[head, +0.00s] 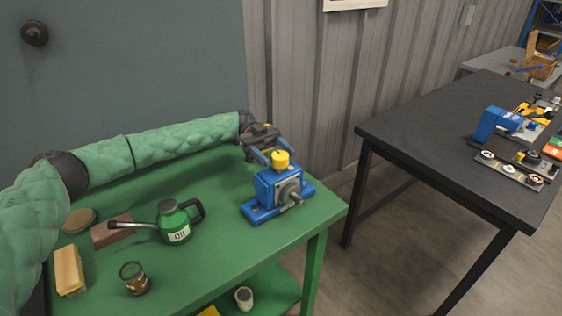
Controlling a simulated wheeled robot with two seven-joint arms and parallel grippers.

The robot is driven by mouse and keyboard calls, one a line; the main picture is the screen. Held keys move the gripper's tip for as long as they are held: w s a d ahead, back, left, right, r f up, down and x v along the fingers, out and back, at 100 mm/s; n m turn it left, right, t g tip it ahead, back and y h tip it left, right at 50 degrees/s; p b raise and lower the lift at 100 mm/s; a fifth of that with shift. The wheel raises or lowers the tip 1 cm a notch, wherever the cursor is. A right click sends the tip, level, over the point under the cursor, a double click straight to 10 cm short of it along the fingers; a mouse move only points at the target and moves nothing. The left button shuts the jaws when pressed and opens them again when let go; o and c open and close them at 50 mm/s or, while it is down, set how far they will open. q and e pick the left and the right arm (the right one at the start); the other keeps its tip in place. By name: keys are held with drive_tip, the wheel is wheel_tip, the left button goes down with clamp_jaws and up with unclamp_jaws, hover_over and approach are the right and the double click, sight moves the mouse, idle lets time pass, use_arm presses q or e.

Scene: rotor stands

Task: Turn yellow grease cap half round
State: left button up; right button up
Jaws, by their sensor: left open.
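The yellow grease cap (280,158) sits on top of a blue bearing block (278,193), which stands on the green table and has a grey shaft sticking out of its front. My left gripper (265,155) reaches in from the left, behind the block. Its fingers are open and extend toward the cap, close to its left side. I cannot tell whether a finger touches the cap. My right gripper is not in view.
On the green table (225,262) are a green oil can (176,224), a brown block (108,233), a yellow-topped brush (69,270) and a small jar (134,278). A black table (420,130) with blue and yellow parts stands at right, with a floor gap between.

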use_arm(q)
drive_tip(key=b+v, duration=0.1)
drive_tip(key=v, duration=0.2)
drive_tip(key=shift+w+a, duration=0.2)
drive_tip(key=shift+w, duration=0.1)
